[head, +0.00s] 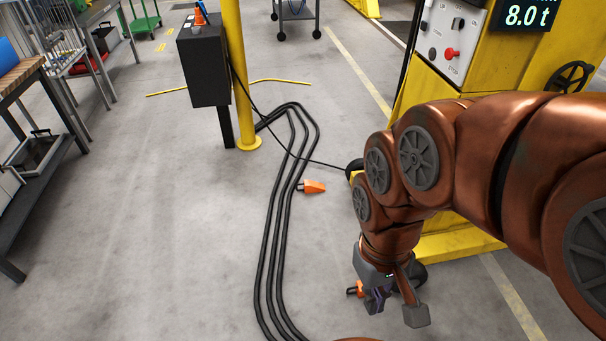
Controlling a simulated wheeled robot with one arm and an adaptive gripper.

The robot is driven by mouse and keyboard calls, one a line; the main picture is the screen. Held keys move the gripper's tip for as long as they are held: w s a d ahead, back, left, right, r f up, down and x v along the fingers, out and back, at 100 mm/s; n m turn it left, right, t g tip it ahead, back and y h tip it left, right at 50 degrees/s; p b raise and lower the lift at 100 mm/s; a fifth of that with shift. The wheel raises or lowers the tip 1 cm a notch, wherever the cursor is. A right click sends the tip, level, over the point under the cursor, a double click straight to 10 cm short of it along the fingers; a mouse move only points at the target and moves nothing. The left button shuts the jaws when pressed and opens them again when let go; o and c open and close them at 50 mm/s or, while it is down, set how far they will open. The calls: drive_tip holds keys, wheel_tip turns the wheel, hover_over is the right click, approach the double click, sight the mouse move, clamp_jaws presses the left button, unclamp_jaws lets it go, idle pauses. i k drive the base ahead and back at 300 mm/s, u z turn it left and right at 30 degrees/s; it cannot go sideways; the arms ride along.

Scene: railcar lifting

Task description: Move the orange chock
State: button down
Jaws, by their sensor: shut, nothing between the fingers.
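One orange chock (313,186) lies on the floor just right of the black cables, with a dark part at its left end. A second orange piece (355,289) shows beside my gripper (374,304), low in the picture. It is mostly hidden behind the gripper, so I cannot tell its full shape or whether they touch. My gripper points down, and its fingers are shut and empty. A dark rounded thing shows behind the gripper on the right, partly covered by my arm.
Black cables (272,235) run along the floor left of the gripper. A yellow post (236,75) and black box (204,68) stand farther back. A yellow lifting unit (432,95) stands at right, its display reading 8.0 t. Open floor lies left, before a workbench (27,70).

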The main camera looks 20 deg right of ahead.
sight(309, 187)
drive_tip(key=u, duration=0.3)
drive_tip(key=i, duration=2.65)
drive_tip(key=z, duration=0.3)
